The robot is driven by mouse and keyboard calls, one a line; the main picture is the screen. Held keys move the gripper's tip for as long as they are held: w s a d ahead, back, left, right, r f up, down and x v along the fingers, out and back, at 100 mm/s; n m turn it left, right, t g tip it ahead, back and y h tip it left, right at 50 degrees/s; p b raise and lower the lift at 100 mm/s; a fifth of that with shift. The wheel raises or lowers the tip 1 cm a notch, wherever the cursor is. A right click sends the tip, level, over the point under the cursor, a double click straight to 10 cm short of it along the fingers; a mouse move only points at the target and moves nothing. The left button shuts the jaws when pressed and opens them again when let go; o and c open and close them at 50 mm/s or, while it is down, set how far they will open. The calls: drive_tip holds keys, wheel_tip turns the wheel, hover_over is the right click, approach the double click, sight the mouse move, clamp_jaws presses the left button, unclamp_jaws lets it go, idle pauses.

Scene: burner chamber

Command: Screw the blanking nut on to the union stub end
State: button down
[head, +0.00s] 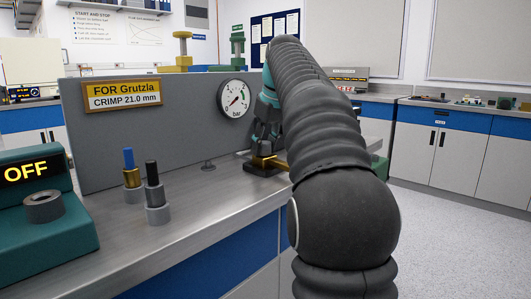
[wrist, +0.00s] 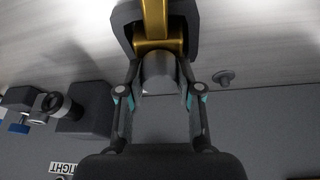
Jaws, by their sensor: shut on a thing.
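My gripper (head: 264,145) is low over the bench, in front of the grey panel, partly hidden by my arm. In the wrist view its fingers (wrist: 158,90) are closed on the sides of a grey cylinder, which I take to be the blanking nut (wrist: 157,72). The brass union stub end (wrist: 153,25) lies straight beyond it, framed by a dark holder (wrist: 190,22). The nut's far end meets or overlaps the brass in the picture; I cannot tell whether any thread is engaged. In the head view the brass (head: 270,162) shows low by the fingers.
A pressure gauge (head: 234,98) is on the panel (head: 190,130) close left of my gripper. A blue-topped brass piece (head: 131,175) and a black-topped grey piece (head: 154,192) stand left on the bench. A small knob (head: 208,165) sits between. A teal box (head: 50,235) reads OFF.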

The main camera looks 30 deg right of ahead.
drive_tip(key=c, duration=0.7)
unclamp_jaws()
drive_tip(key=shift+w+f, duration=0.2)
drive_tip(key=shift+f, duration=0.35)
drive_tip(key=shift+r, duration=0.15)
drive_tip(key=shift+o, duration=0.3)
drive_tip(key=shift+o, duration=1.4)
drive_tip(key=shift+s+r, duration=0.1)
drive_tip(key=shift+r+p, duration=0.4)
drive_tip(key=shift+r, duration=1.4)
